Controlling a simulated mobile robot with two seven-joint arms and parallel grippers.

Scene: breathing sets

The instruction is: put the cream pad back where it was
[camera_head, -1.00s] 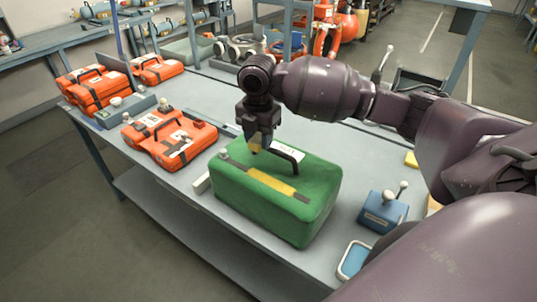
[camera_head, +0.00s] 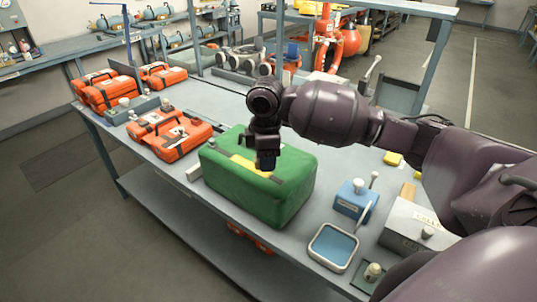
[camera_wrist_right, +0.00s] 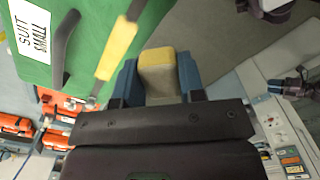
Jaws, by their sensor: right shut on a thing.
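My right gripper (camera_head: 266,163) hangs pointing down over the top of the green case (camera_head: 285,207). In the right wrist view its blue fingers (camera_wrist_right: 157,78) are shut on a small tan-cream block, the cream pad (camera_wrist_right: 157,60). In the head view the gripper hides the pad. The green case (camera_wrist_right: 95,25) with its black handle lies to the left of the pad in the wrist view. A bar with a yellow middle (camera_wrist_right: 117,48) lies along the case top. I cannot tell whether the pad touches the case. My left gripper is not in view.
A shallow blue tray with a pale rim (camera_head: 313,244) and a blue box with a lever (camera_head: 352,198) stand right of the case. A yellow block (camera_head: 393,158) lies farther back. Orange cases (camera_head: 170,137) stand to the left. Bare bench (camera_head: 340,150) shows behind the case.

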